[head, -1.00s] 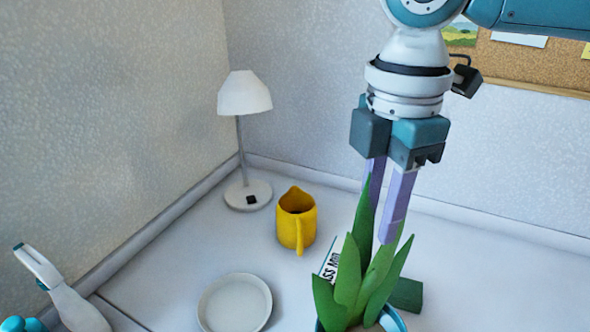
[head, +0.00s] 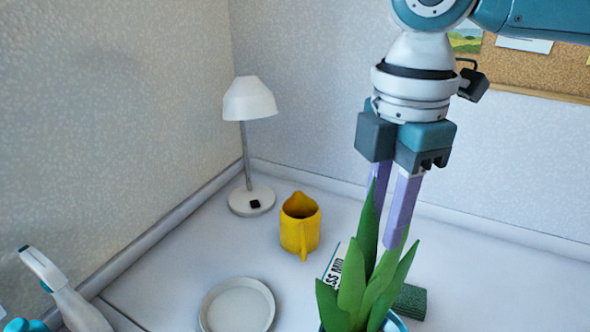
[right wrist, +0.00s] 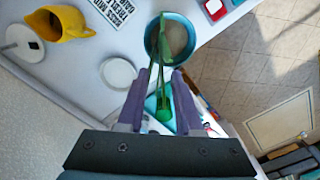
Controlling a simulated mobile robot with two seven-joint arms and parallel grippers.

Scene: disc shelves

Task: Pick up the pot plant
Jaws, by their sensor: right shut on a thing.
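The pot plant has several upright green leaves (head: 355,285) at the bottom of the head view, with a sliver of blue pot rim (head: 396,322) at the frame edge. My right gripper (head: 386,215) points down from above with lavender fingers on either side of the upper leaves. It is shut on them; the wrist view shows green leaf between the fingers (right wrist: 160,95). I cannot tell if the pot touches the table. My left gripper is not in view.
A yellow mug (head: 300,232), a white plate (head: 237,308) and a white lamp (head: 252,100) stand to the left. A printed sheet (head: 335,266) and dark green object (head: 411,303) are close by the leaves. A white and teal object (head: 62,290) is at lower left.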

